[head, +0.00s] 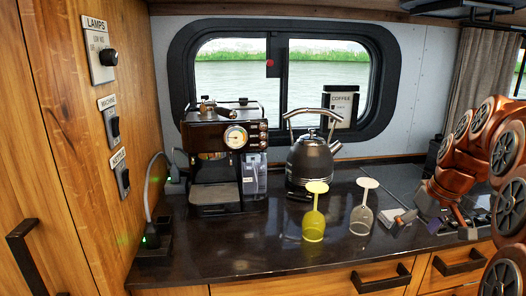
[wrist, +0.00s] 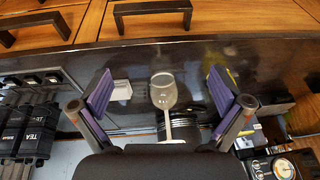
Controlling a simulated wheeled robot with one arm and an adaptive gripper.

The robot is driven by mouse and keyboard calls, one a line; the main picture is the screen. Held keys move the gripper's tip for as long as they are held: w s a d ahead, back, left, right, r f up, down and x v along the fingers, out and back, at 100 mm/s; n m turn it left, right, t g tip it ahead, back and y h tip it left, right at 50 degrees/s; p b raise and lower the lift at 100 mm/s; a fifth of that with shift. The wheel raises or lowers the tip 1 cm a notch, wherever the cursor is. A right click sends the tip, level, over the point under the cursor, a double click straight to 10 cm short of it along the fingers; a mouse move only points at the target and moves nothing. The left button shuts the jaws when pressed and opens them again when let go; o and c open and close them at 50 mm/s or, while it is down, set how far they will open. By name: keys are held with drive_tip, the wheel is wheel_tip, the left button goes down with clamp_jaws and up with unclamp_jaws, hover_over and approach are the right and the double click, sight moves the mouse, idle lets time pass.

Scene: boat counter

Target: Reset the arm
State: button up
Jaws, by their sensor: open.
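My gripper (head: 452,220) is at the right of the head view, low over the counter at the end of my copper arm. In the wrist view my gripper (wrist: 160,92) has its two purple-padded fingers spread wide, with nothing held between them. A clear glass (head: 361,212) stands upside down on the counter, left of my gripper. The clear glass (wrist: 163,91) shows in the gap between the fingers in the wrist view, beyond them and apart from both.
A yellow glass (head: 314,218) stands upside down left of the clear one. Behind are a kettle (head: 311,160) and a coffee machine (head: 228,150). A small pale box (head: 394,216) lies near my gripper. Dark canisters (wrist: 35,125) stand nearby.

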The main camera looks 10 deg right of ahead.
drive_tip(key=s+a+g+p, duration=0.15)
drive_tip(key=s+a, duration=0.25)
drive_tip(key=a, duration=0.7)
drive_tip(key=s+a+f+g+p, duration=0.1)
drive_tip(key=s+a+f+p, duration=0.1)
drive_tip(key=s+a, duration=0.5)
drive_tip(key=s+a+f+g+p, duration=0.2)
drive_tip(key=s+a+f, duration=0.2)
drive_tip(key=s, duration=1)
drive_tip(key=a, duration=0.3)
drive_tip(key=shift+a+f+h+p, duration=0.2)
drive_tip(key=shift+a+h+p, duration=0.1)
drive_tip(key=shift+h, duration=0.1)
